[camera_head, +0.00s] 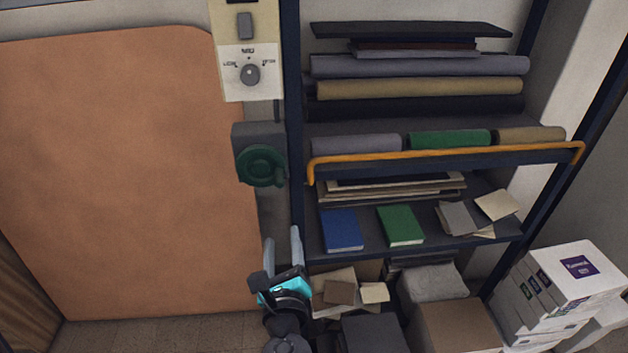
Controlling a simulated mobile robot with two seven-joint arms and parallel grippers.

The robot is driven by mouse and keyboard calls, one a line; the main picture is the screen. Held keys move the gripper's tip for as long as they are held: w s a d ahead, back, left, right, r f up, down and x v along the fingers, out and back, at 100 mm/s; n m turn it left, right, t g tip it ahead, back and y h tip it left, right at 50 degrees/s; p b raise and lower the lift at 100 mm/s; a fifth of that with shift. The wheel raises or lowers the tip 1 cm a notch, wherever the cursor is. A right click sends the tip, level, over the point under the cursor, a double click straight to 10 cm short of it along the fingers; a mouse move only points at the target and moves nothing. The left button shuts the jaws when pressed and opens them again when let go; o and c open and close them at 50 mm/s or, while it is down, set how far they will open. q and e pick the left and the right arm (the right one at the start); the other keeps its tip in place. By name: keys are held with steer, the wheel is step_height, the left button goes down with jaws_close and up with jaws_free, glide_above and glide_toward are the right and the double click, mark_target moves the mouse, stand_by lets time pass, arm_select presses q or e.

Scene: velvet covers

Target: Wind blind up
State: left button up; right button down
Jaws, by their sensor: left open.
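A green round crank wheel (262,167) with a small knob sits on a dark grey box (257,136) on the wall, left of the shelf post. A large flat orange-brown panel (125,170) covers the wall to its left; I cannot tell for sure whether it is the blind. My left gripper (282,243) is below the crank and slightly to its right, apart from it. Its two grey fingers point up, spread and empty. My right gripper is out of view.
A cream control panel (247,60) with a switch and a knob is above the crank. A dark shelf rack (293,120) stands close on the right, with fabric rolls, books (342,231) and an orange rail (450,153). White boxes (555,290) stack at lower right.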

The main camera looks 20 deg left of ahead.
mark_target(280, 186)
arm_select(q)
steer(key=shift+y, duration=0.3)
steer(key=r+x, duration=0.1)
steer(key=x, duration=0.3)
steer(key=r+p+x, duration=0.1)
steer(key=x, duration=0.4)
steer(key=r+x, duration=0.1)
steer(key=x, duration=0.3)
steer(key=shift+w+r+p, duration=0.1)
steer(key=shift+w+p, duration=0.15)
steer(key=shift+p, duration=0.05)
steer(key=shift+x, duration=0.95)
steer(key=shift+c, duration=0.3)
jaws_close()
